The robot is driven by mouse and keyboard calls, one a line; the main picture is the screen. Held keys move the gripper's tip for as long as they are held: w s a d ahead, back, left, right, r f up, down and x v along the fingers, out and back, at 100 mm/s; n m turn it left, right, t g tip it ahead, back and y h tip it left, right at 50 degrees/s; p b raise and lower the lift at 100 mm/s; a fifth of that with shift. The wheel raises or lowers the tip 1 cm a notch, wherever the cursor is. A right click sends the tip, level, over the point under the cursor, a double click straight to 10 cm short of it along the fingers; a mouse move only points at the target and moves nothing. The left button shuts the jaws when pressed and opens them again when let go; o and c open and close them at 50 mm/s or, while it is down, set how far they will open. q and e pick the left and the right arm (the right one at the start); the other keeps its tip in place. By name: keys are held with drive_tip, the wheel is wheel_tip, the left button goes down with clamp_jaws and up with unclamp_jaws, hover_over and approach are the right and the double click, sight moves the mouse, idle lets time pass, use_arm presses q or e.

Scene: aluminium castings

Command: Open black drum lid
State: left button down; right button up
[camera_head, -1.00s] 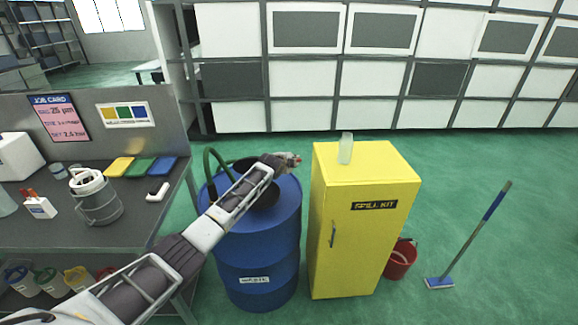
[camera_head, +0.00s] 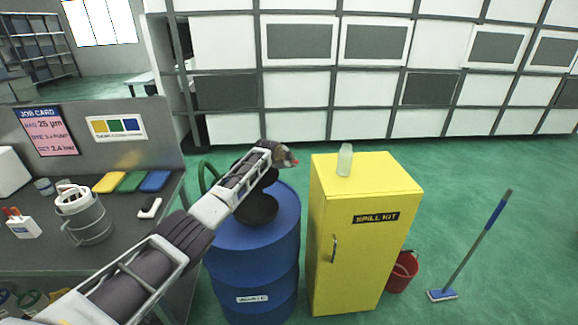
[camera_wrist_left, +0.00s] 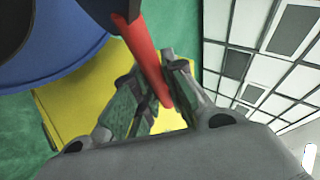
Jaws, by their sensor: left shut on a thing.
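The blue drum (camera_head: 268,262) stands on the floor left of the yellow cabinet, with a black round funnel (camera_head: 258,210) on its top. A black lid (camera_head: 268,178) stands tilted up above the funnel, partly hidden behind my left arm. My left gripper (camera_head: 289,160) is above the drum's right side, at the raised lid. In the left wrist view, my left gripper (camera_wrist_left: 158,78) is shut on a red handle (camera_wrist_left: 146,55), which runs up out from between the fingers. The handle's join to the lid is not clear. My right gripper is not in view.
The yellow spill kit cabinet (camera_head: 358,240) stands close right of the drum, with a clear bottle (camera_head: 345,160) on top. A workbench (camera_head: 150,225) is at the left. Green floor there is open.

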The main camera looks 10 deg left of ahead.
use_arm(q)
drive_tip(key=shift+w+r, duration=0.15)
drive_tip(key=shift+w, duration=0.15)
idle(0.4)
drive_tip(key=c, duration=1.5)
unclamp_jaws()
drive_tip(key=shift+o, duration=0.2)
drive_tip(key=shift+s+a+r, duration=0.1)
drive_tip(key=shift+s, duration=0.05)
drive_tip(key=v, duration=1.1)
drive_tip(key=shift+s, duration=0.25)
drive_tip(key=shift+r, duration=0.1)
